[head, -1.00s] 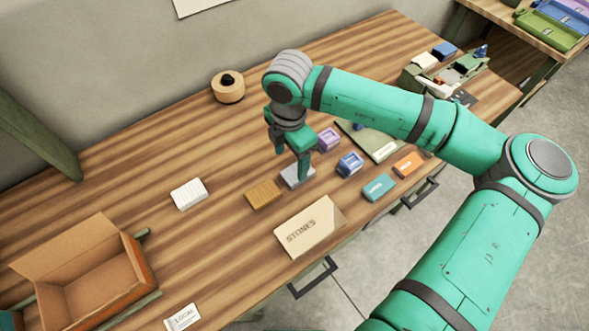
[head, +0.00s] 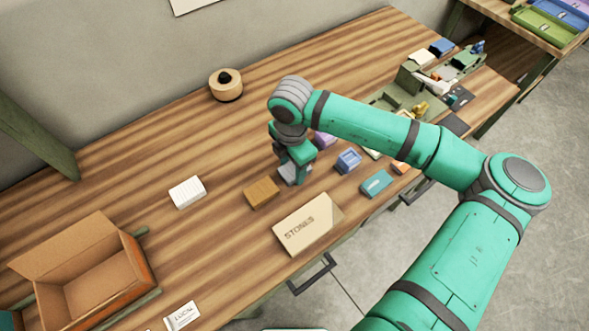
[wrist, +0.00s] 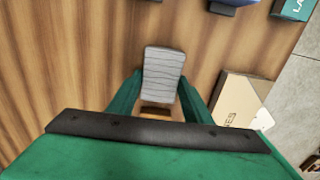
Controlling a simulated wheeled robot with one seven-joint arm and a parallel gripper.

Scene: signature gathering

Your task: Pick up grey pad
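The grey pad (wrist: 164,75) is a flat grey block with fine lines across its top. It lies between the two fingers of my gripper (wrist: 161,76) in the wrist view, its far end reaching past the fingertips. The fingers straddle it closely, and I see no clear squeeze on it. In the head view my gripper (head: 293,172) is low over the table and covers much of the grey pad (head: 287,173), which seems to rest on the wood.
A brown pad (head: 261,193) lies just left of my gripper. The STONES box (head: 308,224) is in front, and a blue stamp-like block (head: 347,160) is to the right. A white pad (head: 187,192) and an open cardboard box (head: 80,270) stand farther left.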

